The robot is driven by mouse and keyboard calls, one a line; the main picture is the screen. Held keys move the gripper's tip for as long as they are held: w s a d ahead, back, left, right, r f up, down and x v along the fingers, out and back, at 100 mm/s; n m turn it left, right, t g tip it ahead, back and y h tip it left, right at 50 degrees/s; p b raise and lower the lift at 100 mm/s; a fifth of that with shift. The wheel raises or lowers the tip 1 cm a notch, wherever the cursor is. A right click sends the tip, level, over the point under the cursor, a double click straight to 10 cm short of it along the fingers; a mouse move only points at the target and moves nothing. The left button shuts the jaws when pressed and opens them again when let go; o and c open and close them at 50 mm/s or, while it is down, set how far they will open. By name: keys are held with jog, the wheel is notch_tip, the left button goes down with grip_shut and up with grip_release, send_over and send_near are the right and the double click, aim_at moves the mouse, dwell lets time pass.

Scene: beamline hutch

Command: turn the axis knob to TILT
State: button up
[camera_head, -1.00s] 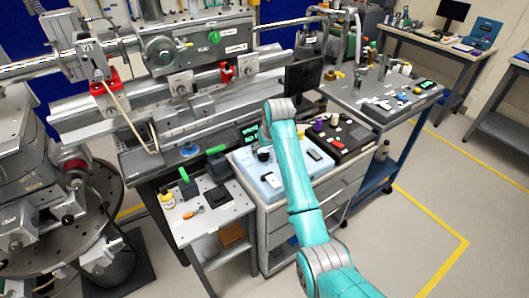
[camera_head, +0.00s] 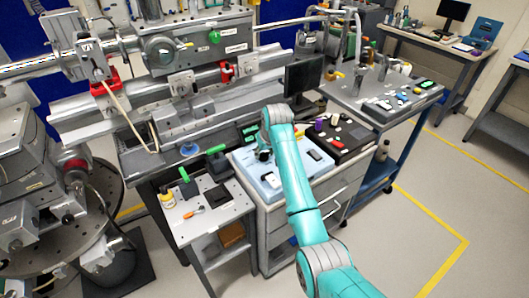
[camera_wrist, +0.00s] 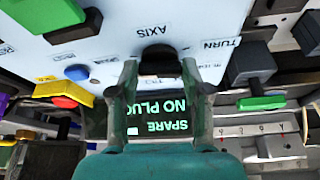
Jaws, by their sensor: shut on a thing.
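The axis knob (camera_wrist: 158,58) is a black knob on a pale control panel (camera_wrist: 110,40), under the upside-down word AXIS in the wrist view. My gripper (camera_wrist: 160,72) has one finger on each side of the knob and is shut on it. Small print beside the knob is partly covered by it and my fingers, so I cannot read which setting it points to. In the head view the panel (camera_head: 270,183) lies on a drawer cabinet, and my arm hides part of it.
A green-lettered display (camera_wrist: 170,118) sits close by in the wrist view. A green-tipped black handle (camera_wrist: 255,70) and a yellow guard over a red button (camera_wrist: 65,92) flank my gripper. In the head view a black tray (camera_head: 352,140) and a dark monitor (camera_head: 303,75) stand near my arm.

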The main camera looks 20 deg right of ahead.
jog(key=n, duration=0.1)
jog(key=n+y, duration=0.1)
jog(key=n, duration=0.2)
jog(key=shift+d+g, duration=0.25)
jog(key=shift+g, duration=0.05)
jog(key=n+y, duration=0.1)
jog(key=n, duration=0.1)
jog(key=n+g, duration=0.1)
jog(key=n, duration=0.1)
jog(key=shift+w+d+n+y, duration=0.2)
jog(key=shift+n+y, duration=0.1)
jog(key=shift+y, duration=0.1)
jog(key=n+g+y, duration=0.1)
jog(key=n, duration=0.3)
jog(key=shift+w, duration=0.2)
jog(key=shift+w+n+g, duration=0.1)
jog(key=shift+n+g, duration=0.7)
jog(key=shift+n, duration=0.7)
jog(key=o, duration=1.2)
jog(key=shift+c, duration=0.2)
